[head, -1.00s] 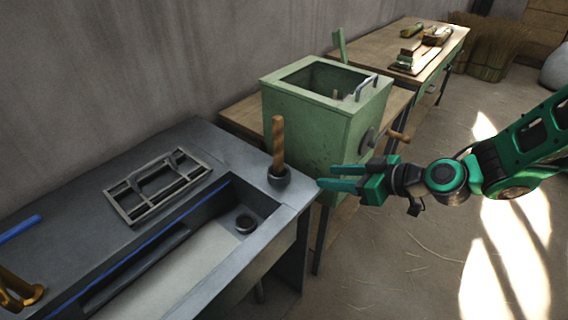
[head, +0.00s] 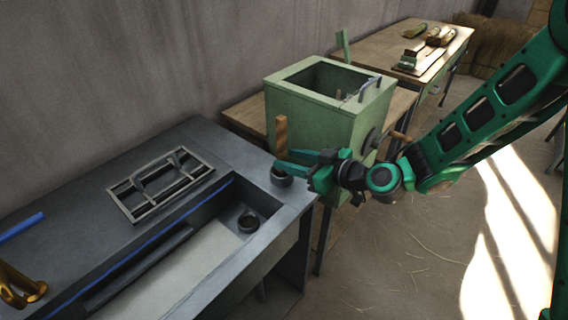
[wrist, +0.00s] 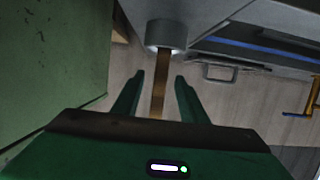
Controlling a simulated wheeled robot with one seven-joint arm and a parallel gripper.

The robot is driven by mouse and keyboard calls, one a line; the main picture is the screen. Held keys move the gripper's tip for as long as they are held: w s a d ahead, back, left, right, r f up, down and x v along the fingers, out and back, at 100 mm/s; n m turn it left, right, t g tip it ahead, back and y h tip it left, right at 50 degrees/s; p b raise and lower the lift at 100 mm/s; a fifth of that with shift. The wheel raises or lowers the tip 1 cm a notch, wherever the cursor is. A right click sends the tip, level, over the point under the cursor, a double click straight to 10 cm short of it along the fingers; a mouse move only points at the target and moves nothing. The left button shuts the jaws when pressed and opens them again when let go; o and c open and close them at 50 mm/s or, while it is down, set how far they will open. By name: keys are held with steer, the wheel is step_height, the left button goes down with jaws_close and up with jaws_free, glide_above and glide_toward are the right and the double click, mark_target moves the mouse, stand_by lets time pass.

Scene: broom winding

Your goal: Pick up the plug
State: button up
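The plug (head: 281,132) is a brown wooden handle standing upright in a dark round base at the right back corner of the grey sink bench (head: 225,140). My green gripper (head: 284,160) is at the handle's lower part, coming from the right. In the wrist view the handle (wrist: 158,95) runs between the two spread fingers of my gripper (wrist: 160,76), with gaps showing on both sides. The dark base (wrist: 166,35) lies beyond the fingertips. In the head view the fingers partly hide the lower handle and the base.
A green metal box (head: 315,125) with an open top stands close behind my gripper. The basin has a round drain fitting (head: 248,222). A metal rack (head: 160,185) and blue bar (head: 22,227) lie on the bench; a brass tap (head: 15,288) stands front left.

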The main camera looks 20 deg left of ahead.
mark_target(285, 157)
steer(key=shift+x, duration=1.8)
jaws_close()
steer(key=shift+r, duration=0.15)
